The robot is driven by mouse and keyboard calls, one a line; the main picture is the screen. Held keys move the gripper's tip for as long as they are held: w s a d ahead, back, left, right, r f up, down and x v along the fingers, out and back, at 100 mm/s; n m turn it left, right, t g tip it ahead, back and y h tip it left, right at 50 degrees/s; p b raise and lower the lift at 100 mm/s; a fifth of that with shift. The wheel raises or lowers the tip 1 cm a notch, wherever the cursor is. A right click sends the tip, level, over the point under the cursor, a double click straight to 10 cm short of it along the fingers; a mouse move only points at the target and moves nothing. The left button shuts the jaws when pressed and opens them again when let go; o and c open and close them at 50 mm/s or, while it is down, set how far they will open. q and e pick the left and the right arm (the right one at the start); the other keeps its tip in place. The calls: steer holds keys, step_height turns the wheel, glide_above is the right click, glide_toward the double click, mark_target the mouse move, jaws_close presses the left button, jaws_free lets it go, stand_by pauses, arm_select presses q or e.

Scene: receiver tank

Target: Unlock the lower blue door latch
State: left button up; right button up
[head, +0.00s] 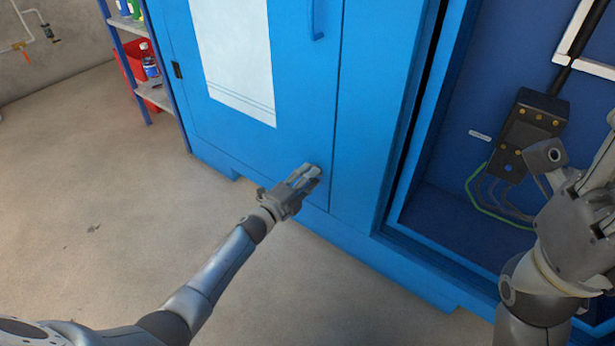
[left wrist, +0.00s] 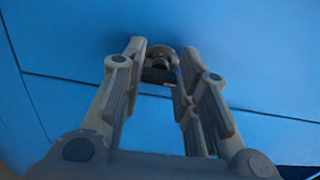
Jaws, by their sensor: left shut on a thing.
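The lower latch (left wrist: 160,62) shows in the left wrist view as a small grey round piece with a dark part on the blue door (head: 300,110). My left gripper (head: 311,172) reaches the door's lower right corner in the head view. In the left wrist view its fingers (left wrist: 162,58) stand on both sides of the latch and are shut on it. In the head view the fingers hide the latch, and I cannot tell how far it is turned. My right gripper (head: 578,150) is at the right of the head view, with its fingers spread and empty.
An open blue compartment (head: 450,160) with a black box (head: 530,130) and cables is at the right, behind my right gripper. A shelf (head: 150,92) with a red bin (head: 133,62) stands at the upper left. The concrete floor (head: 90,200) is clear at the left.

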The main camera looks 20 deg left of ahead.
arm_select(q)
steer(key=shift+a, duration=0.1)
steer(key=o, duration=0.9)
steer(key=shift+o, duration=0.6)
steer(key=shift+s, duration=0.15)
steer(key=v, duration=1.1)
steer(key=shift+s+a, duration=0.15)
steer(key=shift+s, duration=0.2)
steer(key=shift+r, duration=0.1)
